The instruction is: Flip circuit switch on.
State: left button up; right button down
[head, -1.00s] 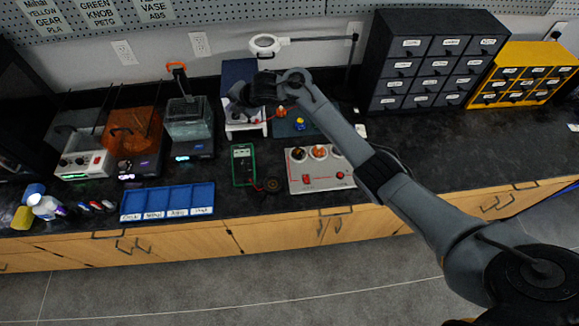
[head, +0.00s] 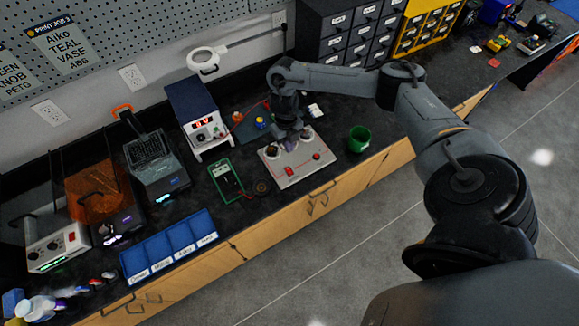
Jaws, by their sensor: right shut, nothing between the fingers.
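The circuit board (head: 296,170) is a pale panel on the black bench, with round bulb-like parts along its back edge and red lines on its face. Two small red parts show on it: one at the front left (head: 289,171) and one at the right (head: 317,156). I cannot tell which is the switch or how it is set. My right gripper (head: 291,139) is shut and empty, pointing down over the back of the board. It hides part of the middle bulb area. I cannot tell whether it touches the board. My left gripper is not in view.
A power supply (head: 206,129) with lit red digits stands behind left of the board. A green multimeter (head: 225,180) lies left of it, and a green cup (head: 359,139) stands to its right. A blue tray (head: 170,247) and a magnifier lamp (head: 203,60) are further off.

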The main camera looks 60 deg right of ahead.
jog(key=shift+a, duration=0.15)
jog(key=shift+f, duration=0.2)
jog(key=b, duration=0.3)
send_near(291, 173)
jog(key=shift+f, duration=0.25)
jog(key=f, duration=0.5)
jog(key=shift+s+a+f, duration=0.15)
jog(key=shift+s, duration=0.1)
jog(key=shift+f, duration=0.5)
